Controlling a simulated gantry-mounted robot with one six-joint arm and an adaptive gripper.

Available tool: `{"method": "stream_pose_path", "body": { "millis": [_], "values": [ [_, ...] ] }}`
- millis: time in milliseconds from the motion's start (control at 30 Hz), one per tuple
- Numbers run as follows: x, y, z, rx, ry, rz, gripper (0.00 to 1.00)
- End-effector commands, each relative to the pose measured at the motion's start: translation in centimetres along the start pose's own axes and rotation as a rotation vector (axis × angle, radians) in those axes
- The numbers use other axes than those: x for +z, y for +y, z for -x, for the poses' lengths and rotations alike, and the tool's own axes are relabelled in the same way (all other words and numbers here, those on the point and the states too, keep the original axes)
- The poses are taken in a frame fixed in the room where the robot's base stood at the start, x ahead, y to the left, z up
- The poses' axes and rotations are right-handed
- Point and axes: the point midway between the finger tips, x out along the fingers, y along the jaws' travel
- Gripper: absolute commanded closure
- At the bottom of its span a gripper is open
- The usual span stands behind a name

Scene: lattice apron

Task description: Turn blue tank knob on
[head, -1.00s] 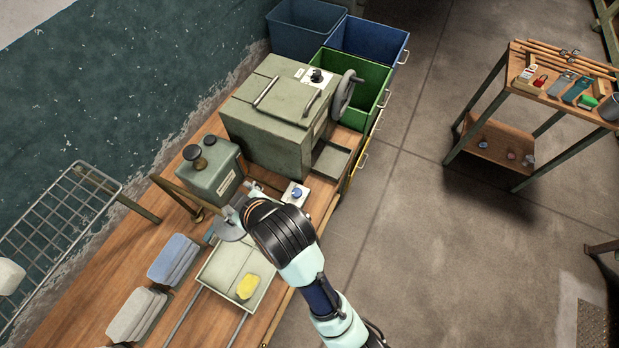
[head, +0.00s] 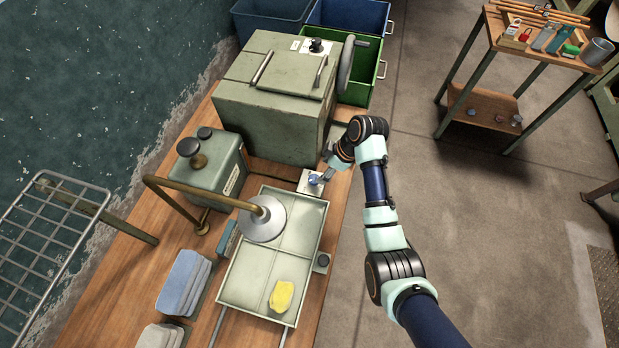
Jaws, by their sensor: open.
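The blue knob (head: 313,180) sits on a small pale plate (head: 303,187) on the bench, between the large grey-green box and the divided tray. My gripper (head: 323,177) reaches down from the upper right with its fingers right beside the knob. The gripper is open and small in the view. I cannot tell whether a finger touches the knob. Part of the knob and plate is hidden by the gripper. The knob's turned position is too small to read.
The large grey-green box (head: 270,125) with a handwheel (head: 347,65) stands just behind. A pale tray (head: 240,285) holds a yellow sponge (head: 281,296), under a brass-piped shower head (head: 263,222). A smaller green tank (head: 205,178) stands left.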

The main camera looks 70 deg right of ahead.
Motion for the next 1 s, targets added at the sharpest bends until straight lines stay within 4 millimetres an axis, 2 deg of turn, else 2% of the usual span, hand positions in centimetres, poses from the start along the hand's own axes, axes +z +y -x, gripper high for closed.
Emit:
{"method": "stream_pose_path", "body": {
  "millis": [100,300,433,667,1000],
  "values": [
    [0.0,-0.2,-2.6,-0.005,-0.002,0.001,0.35],
    [0.0,-0.1,-5.9,-0.003,-0.001,0.0,0.35],
    [0.0,-0.1,-6.8,-0.002,-0.001,0.0,0.35],
    [0.0,-0.1,-6.8,0.0,-0.001,0.0,0.35],
    [0.0,-0.1,-6.8,-0.001,-0.001,0.0,0.9]
  ]
}}
